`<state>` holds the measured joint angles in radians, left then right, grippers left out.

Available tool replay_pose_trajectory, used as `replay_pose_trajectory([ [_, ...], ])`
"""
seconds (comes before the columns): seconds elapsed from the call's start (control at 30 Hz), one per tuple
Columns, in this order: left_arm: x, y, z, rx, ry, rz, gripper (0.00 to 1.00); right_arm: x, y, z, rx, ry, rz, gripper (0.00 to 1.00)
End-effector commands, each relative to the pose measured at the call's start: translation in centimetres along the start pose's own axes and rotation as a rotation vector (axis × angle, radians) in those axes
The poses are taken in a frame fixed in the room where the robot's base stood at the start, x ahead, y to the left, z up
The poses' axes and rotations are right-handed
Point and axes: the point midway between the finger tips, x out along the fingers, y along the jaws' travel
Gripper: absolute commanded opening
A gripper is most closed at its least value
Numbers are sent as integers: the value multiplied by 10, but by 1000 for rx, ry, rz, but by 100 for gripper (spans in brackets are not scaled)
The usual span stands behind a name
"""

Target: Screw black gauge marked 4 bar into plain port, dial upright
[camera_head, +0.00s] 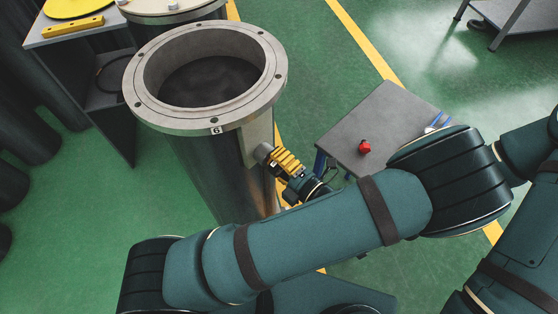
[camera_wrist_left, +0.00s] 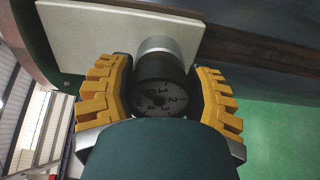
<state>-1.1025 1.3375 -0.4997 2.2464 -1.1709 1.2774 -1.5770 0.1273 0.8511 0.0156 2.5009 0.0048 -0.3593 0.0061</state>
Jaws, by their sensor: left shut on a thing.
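Behind the gauge is a silver round collar (camera_wrist_left: 160,46) against a pale plate (camera_wrist_left: 85,35). The gauge is in line with this collar; whether its thread is engaged is hidden. The plate is on the side of the flanged cylinder (camera_head: 222,170) marked 6. My right gripper is not in view.
A small grey table (camera_head: 385,115) stands to the right with a red part (camera_head: 365,147) and a blue-handled item (camera_head: 438,122) on it. A workbench (camera_head: 75,30) with yellow items is at the upper left.

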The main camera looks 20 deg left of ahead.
Motion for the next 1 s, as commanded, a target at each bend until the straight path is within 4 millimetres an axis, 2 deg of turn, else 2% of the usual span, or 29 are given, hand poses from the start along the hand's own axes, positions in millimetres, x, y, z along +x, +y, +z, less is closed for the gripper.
replay_pose_trajectory([
  [0.63, 3, 1, 0, -1, 0, 1, 13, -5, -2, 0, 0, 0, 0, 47],
  [0.67, 4, 1, 0, -1, 0, 1, 61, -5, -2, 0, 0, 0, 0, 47],
  [0.73, 3, 0, 0, -1, -1, 1, 86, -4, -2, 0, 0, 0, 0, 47],
  [0.77, 3, 0, 0, -1, -1, 1, 93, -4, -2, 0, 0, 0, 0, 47],
  [0.97, 3, 0, 0, -1, -1, 0, 93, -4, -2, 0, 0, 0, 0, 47],
  [1.0, 3, 0, 0, 0, -1, -1, 98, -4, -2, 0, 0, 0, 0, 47],
])
